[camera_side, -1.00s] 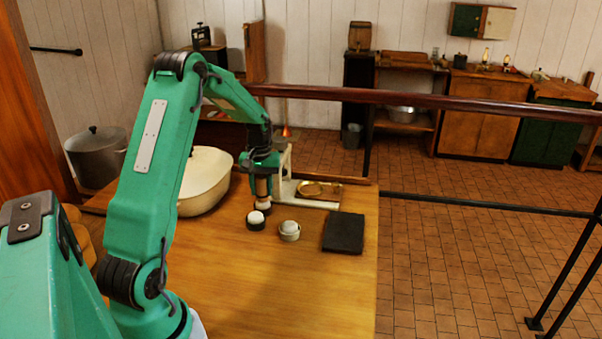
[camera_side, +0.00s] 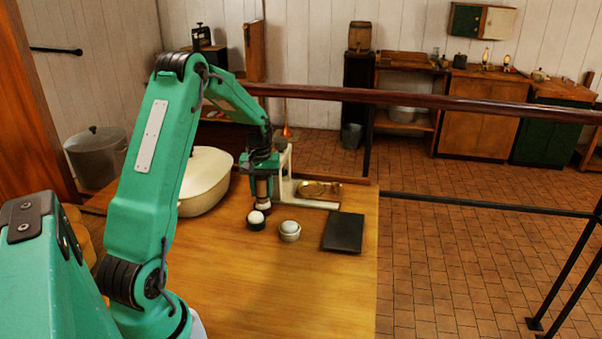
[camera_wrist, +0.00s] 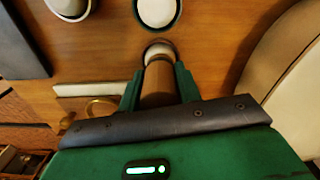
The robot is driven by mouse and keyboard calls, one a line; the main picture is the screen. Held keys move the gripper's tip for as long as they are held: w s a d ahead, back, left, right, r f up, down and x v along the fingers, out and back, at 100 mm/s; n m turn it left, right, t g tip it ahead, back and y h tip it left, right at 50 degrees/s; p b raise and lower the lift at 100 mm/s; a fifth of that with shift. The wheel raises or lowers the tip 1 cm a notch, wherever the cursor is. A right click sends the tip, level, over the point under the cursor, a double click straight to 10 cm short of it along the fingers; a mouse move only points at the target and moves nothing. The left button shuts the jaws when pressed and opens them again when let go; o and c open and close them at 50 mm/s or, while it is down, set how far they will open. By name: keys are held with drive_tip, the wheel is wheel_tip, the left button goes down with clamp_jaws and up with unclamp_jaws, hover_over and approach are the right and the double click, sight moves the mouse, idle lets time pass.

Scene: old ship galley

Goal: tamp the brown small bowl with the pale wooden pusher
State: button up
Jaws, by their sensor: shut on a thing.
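My gripper (camera_side: 262,176) is shut on the pale wooden pusher (camera_side: 262,189), which stands upright below it. In the wrist view the pusher (camera_wrist: 158,84) runs between the green fingers of my gripper (camera_wrist: 158,92). The brown small bowl (camera_wrist: 147,46) shows as a brown-rimmed ring with pale contents at the pusher's far end. The pusher hides most of it, and whether the end touches the contents is unclear. A dark bowl with white contents (camera_side: 256,220) stands just in front. A pale bowl with light contents (camera_side: 290,232) is to its right.
A black slab (camera_side: 343,232) lies right of the bowls. A cream basin (camera_side: 204,184) stands close on the left of my gripper. The front of the wooden table (camera_side: 290,290) is clear.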

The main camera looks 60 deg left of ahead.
sight(261, 178)
drive_tip(key=shift+f, duration=0.65)
idle(0.7)
idle(0.4)
drive_tip(key=shift+r, duration=3.55)
